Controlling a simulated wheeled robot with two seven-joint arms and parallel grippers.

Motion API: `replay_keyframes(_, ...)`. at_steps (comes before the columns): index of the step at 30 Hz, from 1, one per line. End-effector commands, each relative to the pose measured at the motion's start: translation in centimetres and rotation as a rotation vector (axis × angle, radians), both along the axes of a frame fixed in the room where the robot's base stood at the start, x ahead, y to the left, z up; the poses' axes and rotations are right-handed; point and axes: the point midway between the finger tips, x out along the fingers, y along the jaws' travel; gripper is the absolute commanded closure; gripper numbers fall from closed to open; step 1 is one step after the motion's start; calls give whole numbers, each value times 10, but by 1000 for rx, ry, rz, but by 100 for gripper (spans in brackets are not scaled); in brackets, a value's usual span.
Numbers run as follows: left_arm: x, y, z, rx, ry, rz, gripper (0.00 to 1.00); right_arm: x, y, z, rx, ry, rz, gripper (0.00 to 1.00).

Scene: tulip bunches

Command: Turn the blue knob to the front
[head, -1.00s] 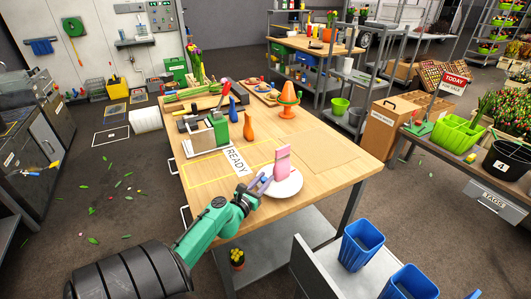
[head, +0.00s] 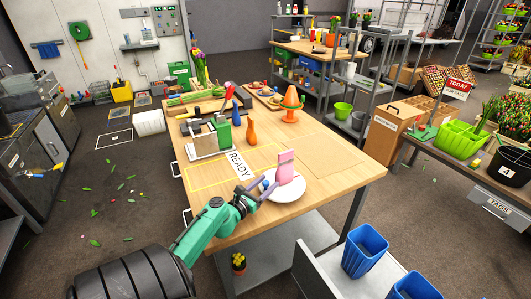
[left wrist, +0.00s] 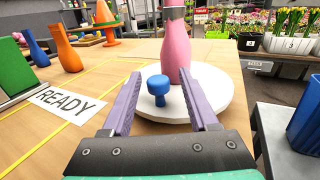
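The blue knob (left wrist: 158,88) stands on a short stem near the rim of a round white disc (left wrist: 215,98). It shows small in the head view (head: 265,183). A pink bottle-shaped piece (left wrist: 176,50) stands upright on the same disc, behind the knob; it also shows in the head view (head: 285,166). My left gripper (left wrist: 161,80) is open, with its purple fingers on either side of the knob in the picture and gaps on both sides. I cannot tell how far the fingertips reach past the knob. My right gripper is not in view.
A READY label (head: 239,164) lies left of the disc on the wooden table (head: 330,178). An orange bottle shape (head: 249,132), a green block (head: 222,133) and an orange cone (head: 291,108) stand farther back. Blue bins (head: 364,250) are at the front right.

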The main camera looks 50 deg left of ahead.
Motion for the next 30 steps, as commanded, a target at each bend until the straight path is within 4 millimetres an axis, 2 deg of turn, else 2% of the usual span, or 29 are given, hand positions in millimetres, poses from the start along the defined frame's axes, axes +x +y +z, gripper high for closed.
replay_keyframes(9, -1, 1, 2, 2, -4, 3, 38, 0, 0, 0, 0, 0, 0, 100)
replay_keyframes(14, -17, -2, 1, 0, -3, 3, 38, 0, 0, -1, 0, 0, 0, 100)
replay_keyframes(17, -39, -5, -1, 0, -1, 4, 38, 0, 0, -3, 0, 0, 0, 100)
replay_keyframes(24, -107, -15, -3, -1, 0, 6, 38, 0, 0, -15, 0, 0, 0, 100)
replay_keyframes(27, -128, -18, -2, -1, 0, 5, 38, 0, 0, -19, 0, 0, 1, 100)
replay_keyframes(30, -140, -20, 0, 0, -1, 3, 38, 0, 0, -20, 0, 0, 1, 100)
